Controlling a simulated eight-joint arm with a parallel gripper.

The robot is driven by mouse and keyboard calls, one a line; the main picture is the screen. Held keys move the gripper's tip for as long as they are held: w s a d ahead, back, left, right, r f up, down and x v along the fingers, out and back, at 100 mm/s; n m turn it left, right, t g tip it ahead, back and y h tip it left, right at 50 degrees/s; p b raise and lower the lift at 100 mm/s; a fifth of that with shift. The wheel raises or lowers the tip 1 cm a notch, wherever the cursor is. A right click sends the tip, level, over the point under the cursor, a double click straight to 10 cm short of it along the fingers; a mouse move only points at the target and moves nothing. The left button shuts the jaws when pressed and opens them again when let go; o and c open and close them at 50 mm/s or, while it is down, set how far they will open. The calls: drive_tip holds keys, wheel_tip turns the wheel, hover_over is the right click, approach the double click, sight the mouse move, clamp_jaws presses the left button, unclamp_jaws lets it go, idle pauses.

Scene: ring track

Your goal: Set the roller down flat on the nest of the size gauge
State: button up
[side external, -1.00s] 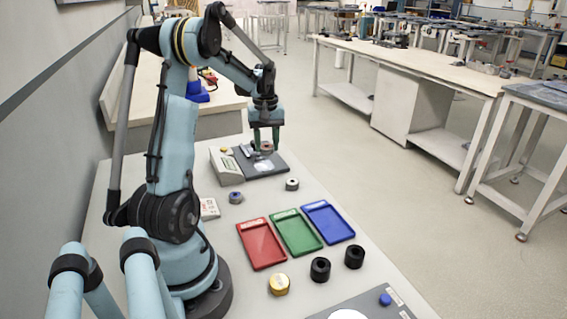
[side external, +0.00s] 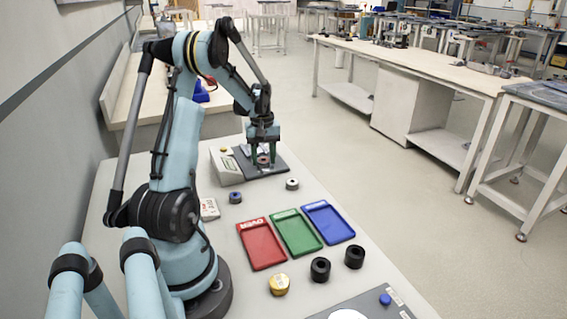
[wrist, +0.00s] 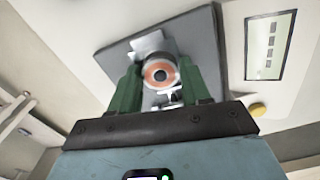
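The roller (wrist: 161,73), a short ring with an orange-brown face and a dark bore, sits between the green fingers of my gripper (wrist: 160,85). The fingers appear shut on its sides. In the side view, my gripper (side external: 263,158) holds the roller (side external: 263,161) low over the size gauge's dark plate (side external: 282,163). The gauge's pale housing (side external: 228,170) stands at its left. In the wrist view, the bright metal nest (wrist: 150,44) shows behind and around the roller, partly hidden. I cannot tell whether the roller touches it.
A loose pale ring (side external: 292,184) and a blue-grey ring (side external: 235,197) lie near the gauge. Red (side external: 262,263), green (side external: 309,250) and blue (side external: 338,236) trays lie nearer the camera. Two black rings and a gold piece (side external: 279,284) stand in front of them.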

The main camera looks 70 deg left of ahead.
sight(264, 160)
drive_tip(key=o, duration=0.3)
drive_tip(key=shift+o, duration=0.2)
drive_tip(key=shift+r, duration=0.1)
wheel_tip(264, 160, up, 12)
drive_tip(key=w+d+r+m+t+y, duration=0.1)
drive_tip(key=w+d+m, duration=0.1)
drive_tip(key=d, duration=0.3)
drive_tip(key=w+d+r+m, duration=0.2)
drive_tip(key=d, duration=0.3)
drive_tip(key=s+d+f+m+t, duration=0.1)
drive_tip(key=d+m+t, duration=0.2)
drive_tip(key=d, duration=1)
drive_tip(key=s+d+f+m+t+h, duration=0.1)
drive_tip(key=d+f+m+t, duration=0.1)
drive_tip(key=d+m, duration=0.6)
drive_tip(key=d+t, duration=0.1)
drive_tip(key=d, duration=0.4)
drive_tip(key=shift+s+m, duration=0.3)
drive_tip(key=shift+m, duration=0.1)
drive_tip(key=shift+a, duration=0.1)
